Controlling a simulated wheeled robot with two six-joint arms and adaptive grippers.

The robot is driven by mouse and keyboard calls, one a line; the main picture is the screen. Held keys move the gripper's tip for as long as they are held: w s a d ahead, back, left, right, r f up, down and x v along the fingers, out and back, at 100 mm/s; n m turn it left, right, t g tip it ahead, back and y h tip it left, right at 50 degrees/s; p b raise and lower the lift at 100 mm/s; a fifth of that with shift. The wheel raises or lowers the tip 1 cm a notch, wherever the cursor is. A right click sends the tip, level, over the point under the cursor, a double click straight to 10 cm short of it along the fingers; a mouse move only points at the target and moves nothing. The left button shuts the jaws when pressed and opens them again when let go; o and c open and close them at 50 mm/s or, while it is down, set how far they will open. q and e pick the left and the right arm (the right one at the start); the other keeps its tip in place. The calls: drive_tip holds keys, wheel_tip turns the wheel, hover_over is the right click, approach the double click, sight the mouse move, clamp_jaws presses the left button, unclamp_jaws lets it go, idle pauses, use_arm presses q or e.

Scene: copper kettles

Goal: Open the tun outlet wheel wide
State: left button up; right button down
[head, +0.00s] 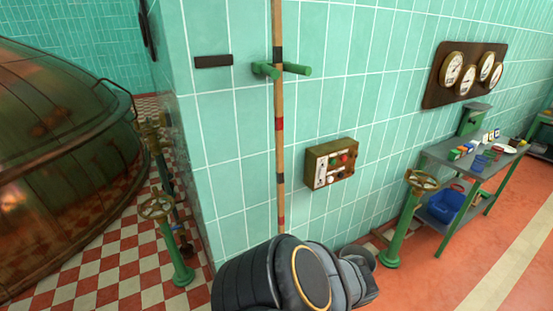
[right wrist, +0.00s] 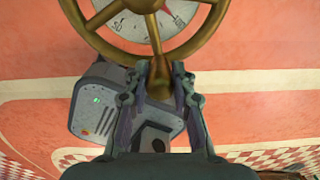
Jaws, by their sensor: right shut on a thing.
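A brass handwheel (right wrist: 100,35) fills the top of the right wrist view, over a pale dial (right wrist: 130,25) with dark marks and a bit of red. My right gripper (right wrist: 158,72) is shut on the brass wheel at its near side, with a brass part between the fingers. In the head view, a brass wheel (head: 156,206) stands on a green post at left, another (head: 423,181) on a green post at right. I cannot tell which wheel is the held one. The right gripper is hidden in the head view, where a black arm link shows. My left gripper is not in view.
A large copper vessel (head: 60,150) stands at left on checkered floor. A tiled wall corner carries a control box (head: 331,164) and a gauge board (head: 437,90). A striped pole (head: 279,150) rests in green pegs. A grey bench (head: 440,158) stands at right; orange floor before it is clear.

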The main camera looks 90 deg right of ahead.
drive_tip(key=c, duration=1.1)
unclamp_jaws()
drive_tip(key=shift+d, duration=0.15)
wheel_tip(320, 180, up, 8)
drive_tip(key=shift+f, duration=0.25)
